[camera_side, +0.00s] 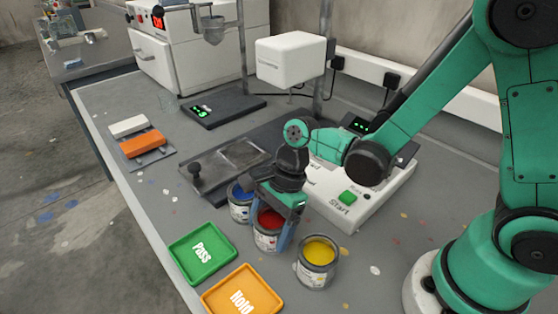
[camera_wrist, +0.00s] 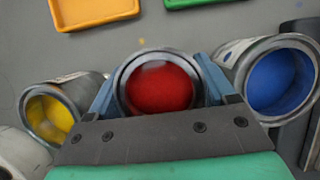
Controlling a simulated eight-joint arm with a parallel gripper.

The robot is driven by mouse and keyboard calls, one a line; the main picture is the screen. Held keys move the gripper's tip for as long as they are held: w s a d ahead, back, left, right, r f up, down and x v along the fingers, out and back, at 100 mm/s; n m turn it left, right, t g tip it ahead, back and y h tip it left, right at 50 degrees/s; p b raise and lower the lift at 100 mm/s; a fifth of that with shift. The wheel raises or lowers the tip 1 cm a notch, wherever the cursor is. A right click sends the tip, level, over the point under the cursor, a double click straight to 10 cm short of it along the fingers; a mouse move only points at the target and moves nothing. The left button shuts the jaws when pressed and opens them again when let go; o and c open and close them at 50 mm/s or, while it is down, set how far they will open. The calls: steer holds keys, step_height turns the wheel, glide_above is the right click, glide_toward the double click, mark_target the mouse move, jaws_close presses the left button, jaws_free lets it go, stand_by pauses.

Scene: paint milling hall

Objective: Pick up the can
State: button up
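Three open paint cans stand in a row near the bench's front edge: a blue one (camera_side: 240,209), a red one (camera_side: 267,240) and a yellow one (camera_side: 316,272). The task does not say which can. My gripper (camera_side: 270,225) points down over the red can, with one finger on each side of it. In the wrist view, the red can (camera_wrist: 158,86) lies between the two blue-grey fingers of my gripper (camera_wrist: 160,90). I see no clear gap, but cannot tell if they press on it. The yellow can (camera_wrist: 50,117) and blue can (camera_wrist: 277,80) flank it.
A green Pass tray (camera_side: 201,273) and an orange Hold tray (camera_side: 242,305) lie in front of the cans. A dark plate with a knob (camera_side: 195,170) and a white device with a Start button (camera_side: 345,210) stand behind.

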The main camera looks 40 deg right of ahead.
steer(key=shift+c, duration=0.6)
step_height(320, 180, up, 19)
steer(key=w+d+f+m+t, duration=0.1)
steer(key=w+d+f+m, duration=0.2)
steer(key=w, duration=0.4)
steer(key=w+d+f+m+t+h, duration=0.1)
steer(key=w+d+f+m, duration=0.2)
steer(key=w, duration=0.4)
steer(key=w+d+f+m+t, duration=0.1)
steer(key=w+d+f+m, duration=0.15)
steer(key=w, duration=0.35)
steer(key=shift+w+f, duration=0.15)
steer(key=shift+f, duration=3)
steer(key=shift+f, duration=0.6)
